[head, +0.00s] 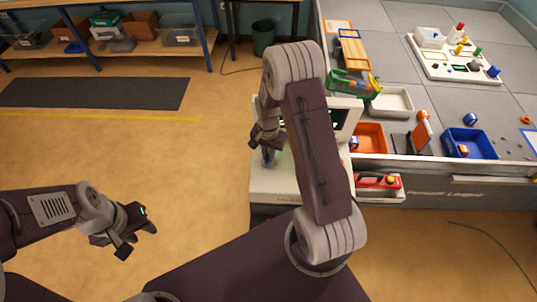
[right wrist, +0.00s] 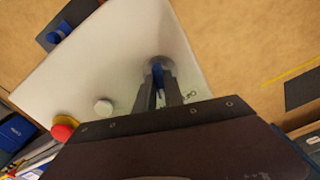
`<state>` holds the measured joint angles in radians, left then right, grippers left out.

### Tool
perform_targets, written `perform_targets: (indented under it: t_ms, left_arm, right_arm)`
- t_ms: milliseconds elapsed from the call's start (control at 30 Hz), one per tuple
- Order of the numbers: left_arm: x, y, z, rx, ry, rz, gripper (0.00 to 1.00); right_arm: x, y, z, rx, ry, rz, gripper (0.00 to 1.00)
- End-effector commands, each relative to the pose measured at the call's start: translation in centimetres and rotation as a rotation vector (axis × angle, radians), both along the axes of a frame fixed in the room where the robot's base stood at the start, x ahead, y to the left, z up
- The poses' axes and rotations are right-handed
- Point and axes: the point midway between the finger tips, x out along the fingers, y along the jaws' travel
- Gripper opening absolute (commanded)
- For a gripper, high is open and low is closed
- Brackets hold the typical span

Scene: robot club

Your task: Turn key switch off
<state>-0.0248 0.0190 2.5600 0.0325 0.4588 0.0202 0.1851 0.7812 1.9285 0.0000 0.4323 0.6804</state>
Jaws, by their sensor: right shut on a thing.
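A white control box (right wrist: 110,60) fills the middle of the right wrist view; its pale top (head: 268,185) also shows in the head view, partly behind my right arm. The key switch (right wrist: 158,64) is a round metal collar with a blue key in it. My right gripper (right wrist: 158,92) is shut on the blue key, its two dark fingers on either side of it. In the head view my right gripper (head: 266,138) points down over the box. Which way the key is turned is hard to tell. My left gripper (head: 138,234) is open and empty above the floor at left.
A table at right carries a blue bin (head: 468,143), an orange tray (head: 370,137) and a white tray (head: 390,103). The floor at left is clear.

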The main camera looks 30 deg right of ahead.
Motion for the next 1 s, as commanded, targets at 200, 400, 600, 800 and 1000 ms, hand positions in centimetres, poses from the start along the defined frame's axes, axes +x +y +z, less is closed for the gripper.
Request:
perform_targets:
  t_ms: [200, 400, 600, 800, 1000]
  left_arm:
    - [0.01, 0.0, -0.15, 0.0, 0.0, 0.0, 0.36]
    - [0.0, -0.01, -0.26, 0.0, 0.0, 0.0, 0.36]
    - [0.01, 0.0, -0.35, 0.0, 0.0, 0.0, 0.36]
    - [0.0, 0.0, -0.42, 0.0, 0.0, 0.0, 0.36]
    - [0.0, 0.0, -0.48, 0.0, 0.0, 0.0, 0.36]
  right_arm:
    - [0.08, -0.03, 0.04, -0.001, -0.002, 0.204, 0.0]
    - [0.09, -0.03, 0.07, -0.001, -0.002, 0.394, 0.0]
    - [0.1, -0.03, 0.08, -0.001, -0.003, 0.584, 0.0]
    - [0.11, -0.04, 0.1, -0.001, -0.002, 0.764, 0.0]
    - [0.12, -0.04, 0.11, -0.002, -0.003, 0.916, 0.0]
